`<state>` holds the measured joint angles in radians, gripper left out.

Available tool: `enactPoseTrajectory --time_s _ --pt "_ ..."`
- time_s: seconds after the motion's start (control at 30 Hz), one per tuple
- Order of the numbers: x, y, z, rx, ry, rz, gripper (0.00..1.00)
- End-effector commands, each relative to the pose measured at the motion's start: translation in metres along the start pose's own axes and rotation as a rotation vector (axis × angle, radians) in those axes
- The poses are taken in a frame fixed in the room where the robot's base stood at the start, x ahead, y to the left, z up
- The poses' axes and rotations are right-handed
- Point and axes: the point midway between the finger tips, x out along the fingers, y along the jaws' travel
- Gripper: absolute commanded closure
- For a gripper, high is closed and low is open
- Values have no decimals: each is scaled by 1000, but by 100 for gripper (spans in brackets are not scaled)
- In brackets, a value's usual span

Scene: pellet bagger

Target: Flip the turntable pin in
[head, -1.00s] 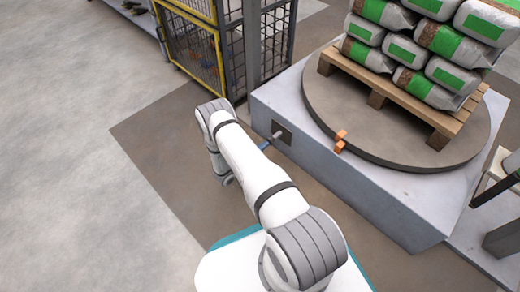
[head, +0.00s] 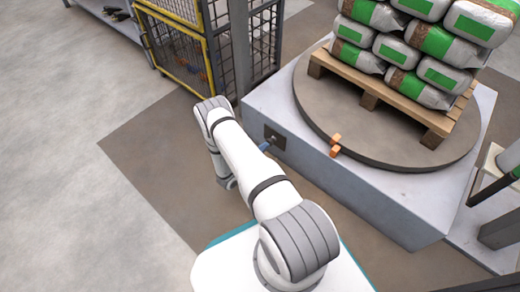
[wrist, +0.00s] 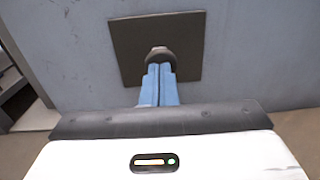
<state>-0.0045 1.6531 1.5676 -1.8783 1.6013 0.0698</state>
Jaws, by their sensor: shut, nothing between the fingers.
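The turntable pin (wrist: 160,54) is a short grey rounded piece standing out from a dark square plate (wrist: 157,38) on the side of the turntable's base. In the head view the same plate (head: 276,138) is small, and the pin is hard to make out. My gripper (wrist: 160,68) has two blue fingers pressed together, with nothing between them. The fingertips are right at the pin and overlap its lower part in the wrist view; I cannot tell whether they touch it. In the head view the blue fingers (head: 265,146) point at the plate.
The round turntable (head: 400,155) carries a wooden pallet (head: 407,112) stacked with bags (head: 430,75). A yellow-framed mesh cage (head: 180,50) stands behind my arm. The floor to the left is clear.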

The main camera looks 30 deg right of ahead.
Motion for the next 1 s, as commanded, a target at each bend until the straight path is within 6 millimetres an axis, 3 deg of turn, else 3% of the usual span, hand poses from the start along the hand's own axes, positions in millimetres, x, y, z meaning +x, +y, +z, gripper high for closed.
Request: enactPoseTrajectory --time_s 0.17,0.5,0.7,1.0 --pt "-10 4 1 9 0 -1 100" --pt "-88 4 4 1 -1 2 100" --pt "-121 4 2 1 -1 -1 100" --pt "-137 3 0 1 -1 -6 100"
